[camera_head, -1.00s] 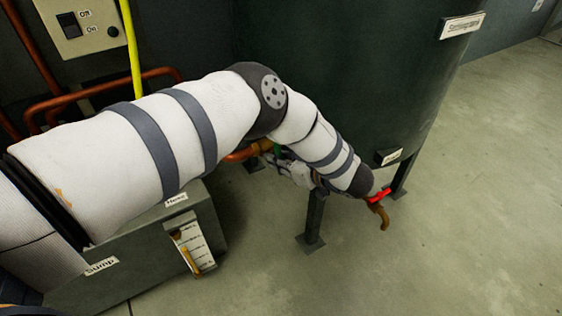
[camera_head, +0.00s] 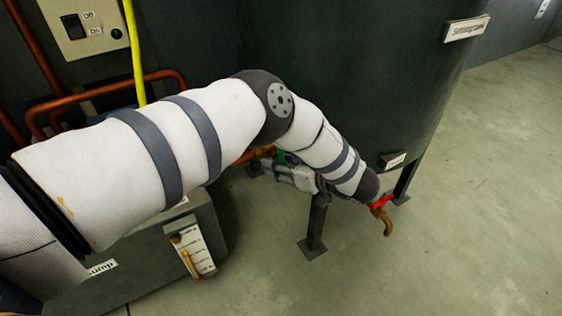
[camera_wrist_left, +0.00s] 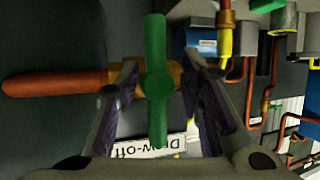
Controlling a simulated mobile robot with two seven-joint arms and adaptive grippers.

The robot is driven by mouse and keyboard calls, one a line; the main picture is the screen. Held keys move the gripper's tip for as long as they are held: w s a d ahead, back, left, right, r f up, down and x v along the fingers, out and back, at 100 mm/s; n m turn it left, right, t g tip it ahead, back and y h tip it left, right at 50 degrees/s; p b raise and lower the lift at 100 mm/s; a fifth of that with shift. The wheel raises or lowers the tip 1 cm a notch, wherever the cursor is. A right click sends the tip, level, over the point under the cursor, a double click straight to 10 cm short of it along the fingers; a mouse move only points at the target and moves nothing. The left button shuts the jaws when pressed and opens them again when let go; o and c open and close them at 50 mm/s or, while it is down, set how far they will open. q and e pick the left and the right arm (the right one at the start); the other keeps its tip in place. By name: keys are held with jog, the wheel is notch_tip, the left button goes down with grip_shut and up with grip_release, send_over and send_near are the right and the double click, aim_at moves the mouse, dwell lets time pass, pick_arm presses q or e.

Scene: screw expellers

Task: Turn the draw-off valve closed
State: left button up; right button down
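The draw-off valve's green handle (camera_wrist_left: 157,85) stands upright in the left wrist view, in front of a brass body on a copper pipe (camera_wrist_left: 55,83). A "Draw-off" label (camera_wrist_left: 150,147) is partly hidden behind it. My left gripper (camera_wrist_left: 161,76) is open, with one finger on each side of the handle and visible gaps to both. In the head view my left gripper (camera_head: 272,168) is partly seen beneath my forearm, and a bit of the green handle (camera_head: 280,156) shows beside it. My right gripper is in neither view.
A dark tank (camera_head: 345,75) on legs (camera_head: 315,225) stands close behind my left arm. A red-handled tap (camera_head: 386,220) is near my left wrist. The sump box (camera_head: 150,262) lies below the arm. Open floor (camera_head: 470,220) is at the right.

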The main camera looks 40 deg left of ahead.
pick_arm(q)
jog(key=shift+w, duration=0.1)
jog(key=shift+d+r, duration=0.15)
jog(key=shift+d, duration=0.15)
jog(key=v, duration=1.1)
jog(key=shift+d, duration=0.2)
